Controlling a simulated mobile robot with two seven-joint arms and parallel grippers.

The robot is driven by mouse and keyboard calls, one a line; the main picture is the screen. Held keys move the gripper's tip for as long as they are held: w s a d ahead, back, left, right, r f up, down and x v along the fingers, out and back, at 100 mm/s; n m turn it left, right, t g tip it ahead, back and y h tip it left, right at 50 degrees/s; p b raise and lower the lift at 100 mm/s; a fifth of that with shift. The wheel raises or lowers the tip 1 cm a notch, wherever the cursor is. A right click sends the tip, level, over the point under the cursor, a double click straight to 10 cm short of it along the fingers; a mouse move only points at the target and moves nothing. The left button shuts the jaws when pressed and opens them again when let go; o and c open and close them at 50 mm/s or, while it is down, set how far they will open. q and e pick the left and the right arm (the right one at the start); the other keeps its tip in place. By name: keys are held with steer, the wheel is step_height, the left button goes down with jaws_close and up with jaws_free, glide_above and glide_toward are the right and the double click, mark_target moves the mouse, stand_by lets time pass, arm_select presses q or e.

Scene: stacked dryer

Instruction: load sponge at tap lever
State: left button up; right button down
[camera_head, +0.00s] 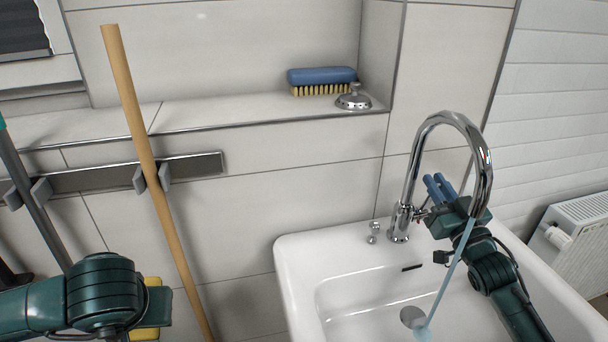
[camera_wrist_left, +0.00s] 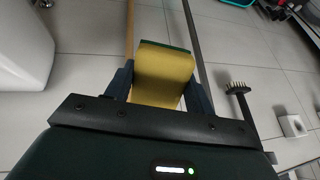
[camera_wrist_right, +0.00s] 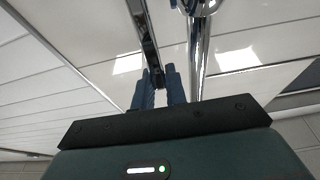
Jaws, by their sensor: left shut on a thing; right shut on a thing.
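A yellow sponge with a green layer (camera_wrist_left: 165,70) is held between the fingers of my left gripper (camera_wrist_left: 158,85), which is shut on it. In the head view the sponge (camera_head: 152,308) shows at the lower left, partly hidden by my left wrist. The chrome tap (camera_head: 412,170) stands at the back of the white sink (camera_head: 300,262), with a stream of water (camera_head: 447,270) falling into the basin. My right gripper (camera_head: 437,188) is at the tap's right side. In the right wrist view its blue fingers (camera_wrist_right: 160,85) are shut on the tap lever (camera_wrist_right: 152,50).
A blue brush (camera_head: 322,76) and a metal plug (camera_head: 353,98) lie on the tiled ledge. A wooden pole (camera_head: 140,140) leans at a wall holder (camera_head: 195,165) between my left arm and the sink. A radiator (camera_head: 580,235) is at the right.

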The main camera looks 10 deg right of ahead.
steer(key=c, duration=1.7)
jaws_free()
steer(key=a+b+v, duration=0.1)
steer(key=v, duration=1.1)
steer(key=shift+d, duration=0.45)
steer(key=shift+s+r, duration=0.1)
steer(key=shift+r, duration=0.05)
